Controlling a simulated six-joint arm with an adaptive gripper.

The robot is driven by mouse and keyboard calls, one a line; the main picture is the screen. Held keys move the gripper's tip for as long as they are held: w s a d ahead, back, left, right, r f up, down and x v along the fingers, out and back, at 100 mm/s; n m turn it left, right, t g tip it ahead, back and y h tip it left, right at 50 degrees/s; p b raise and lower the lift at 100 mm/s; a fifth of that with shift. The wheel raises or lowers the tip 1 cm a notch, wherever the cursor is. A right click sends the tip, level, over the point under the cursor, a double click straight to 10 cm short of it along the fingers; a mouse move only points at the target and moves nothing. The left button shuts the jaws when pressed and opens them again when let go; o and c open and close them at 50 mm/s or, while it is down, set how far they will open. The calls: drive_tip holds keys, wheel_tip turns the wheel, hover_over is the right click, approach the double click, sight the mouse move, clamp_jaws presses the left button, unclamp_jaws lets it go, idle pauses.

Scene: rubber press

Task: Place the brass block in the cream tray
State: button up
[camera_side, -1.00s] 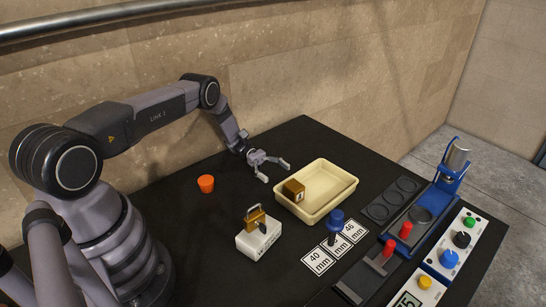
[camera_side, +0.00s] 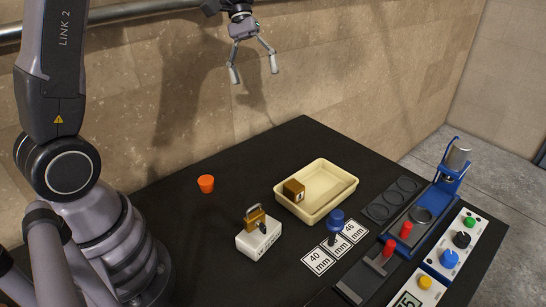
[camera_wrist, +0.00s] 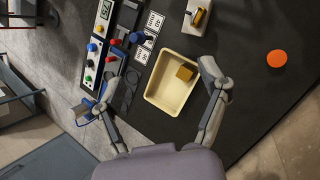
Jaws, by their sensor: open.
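The brass block (camera_side: 293,190) lies inside the cream tray (camera_side: 335,200), against the tray's left side in the side view. In the wrist view the block (camera_wrist: 185,72) lies near one corner of the tray (camera_wrist: 160,98). My gripper (camera_side: 254,76) is open and empty, high above the table and well clear of the tray. In the wrist view my gripper's two fingers (camera_wrist: 148,92) are spread wide, with the tray seen far below between them.
A white base (camera_side: 259,240) with a brass-coloured piece on top stands left of the tray. A blue-handled tool (camera_side: 335,222), white size cards (camera_side: 318,261), a blue press (camera_side: 453,170) and control panels (camera_side: 455,245) fill the right side.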

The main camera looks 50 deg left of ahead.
drive_tip(key=s+r+m+t+y, duration=0.2)
drive_tip(key=s+m+t+y, duration=0.1)
drive_tip(key=s, duration=0.7)
drive_tip(key=s+r+m+t+y, duration=0.3)
drive_tip(key=s+m+t, duration=0.1)
drive_tip(key=s, duration=0.6)
drive_tip(key=shift+s+a+r, duration=0.15)
drive_tip(key=shift+a+r, duration=0.05)
drive_tip(key=shift+a, duration=0.25)
